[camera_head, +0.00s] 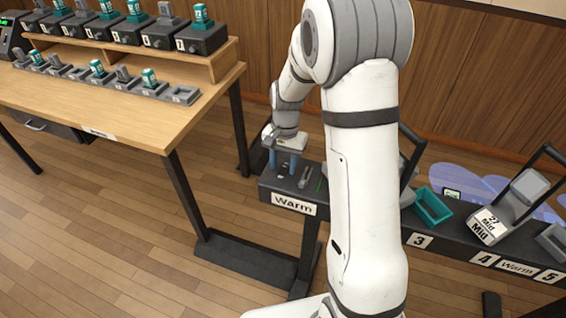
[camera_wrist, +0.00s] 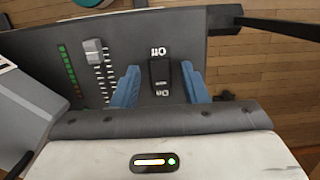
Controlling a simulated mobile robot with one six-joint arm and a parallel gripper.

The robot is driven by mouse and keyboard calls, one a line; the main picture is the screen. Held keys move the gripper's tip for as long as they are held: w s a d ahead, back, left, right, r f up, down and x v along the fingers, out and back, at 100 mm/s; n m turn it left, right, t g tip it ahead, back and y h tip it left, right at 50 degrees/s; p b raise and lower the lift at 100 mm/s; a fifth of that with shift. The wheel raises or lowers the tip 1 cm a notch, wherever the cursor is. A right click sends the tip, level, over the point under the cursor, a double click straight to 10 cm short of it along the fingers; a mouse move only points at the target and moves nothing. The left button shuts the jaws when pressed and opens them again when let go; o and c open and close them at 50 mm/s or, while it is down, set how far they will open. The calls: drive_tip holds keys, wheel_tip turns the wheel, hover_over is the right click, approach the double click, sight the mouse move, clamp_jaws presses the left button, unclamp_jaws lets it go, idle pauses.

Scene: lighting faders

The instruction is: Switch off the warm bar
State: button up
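The unit labelled Warm (camera_head: 293,204) stands past the right end of the wooden table. In the wrist view its dark top panel (camera_wrist: 215,45) holds a black rocker switch (camera_wrist: 159,70) with small, upside-down labels above and below it. In the head view my gripper (camera_head: 284,163) points down over the panel's left end; the switch is hidden there.
A grey fader (camera_wrist: 94,50) on a marked slot and a lit green strip (camera_wrist: 68,68) lie left of the switch. A lamp head (camera_wrist: 30,110) stands further left. A teal tray (camera_head: 432,207) and another lamp (camera_head: 524,190) sit along the rail at right.

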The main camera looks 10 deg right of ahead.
sight(284, 167)
wheel_tip(284, 167, up, 8)
drive_tip(key=shift+w+d+p, duration=0.3)
drive_tip(key=shift+w+p, duration=0.1)
drive_tip(key=shift+f, duration=0.1)
drive_tip(key=s+d+r+n+t+p, duration=0.1)
drive_tip(key=s+r+n+t+p, duration=0.1)
drive_tip(key=s+r, duration=0.5)
drive_tip(key=s+r+n+t+p, duration=0.2)
drive_tip(key=s+r+n+p, duration=0.2)
drive_tip(key=s+r, duration=0.4)
drive_tip(key=s+p, duration=0.1)
drive_tip(key=s, duration=0.5)
drive_tip(key=shift+s+d+r+h, duration=0.15)
drive_tip(key=shift+s+d+h, duration=0.2)
drive_tip(key=shift+s+h, duration=0.05)
idle(0.4)
